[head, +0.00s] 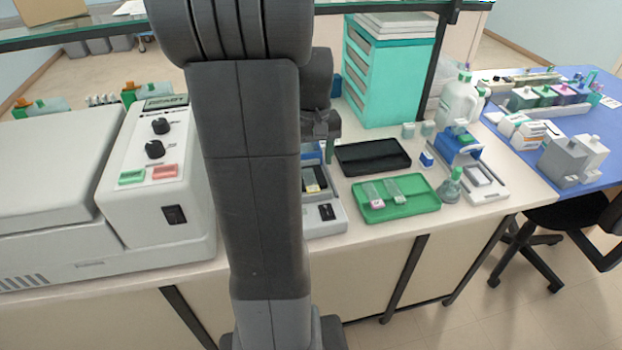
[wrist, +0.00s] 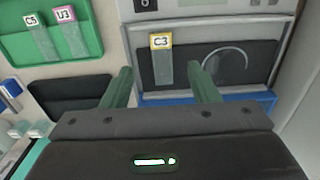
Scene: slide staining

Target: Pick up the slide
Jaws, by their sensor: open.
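A slide with a yellow label reading C3 (wrist: 162,62) lies on the black bed of a grey device; its yellow label also shows in the head view (head: 312,188). My gripper (wrist: 162,72) is open, and its green fingers stand on either side of the lower part of the slide in the wrist view, apart from it. In the head view my arm hides most of the gripper. Two other slides, C5 (wrist: 42,38) and the pink-labelled U3 (wrist: 70,36), lie on a green tray (wrist: 95,42).
A black tray (head: 372,156) lies behind the green tray. A large white machine with knobs (head: 180,215) stands left of the device.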

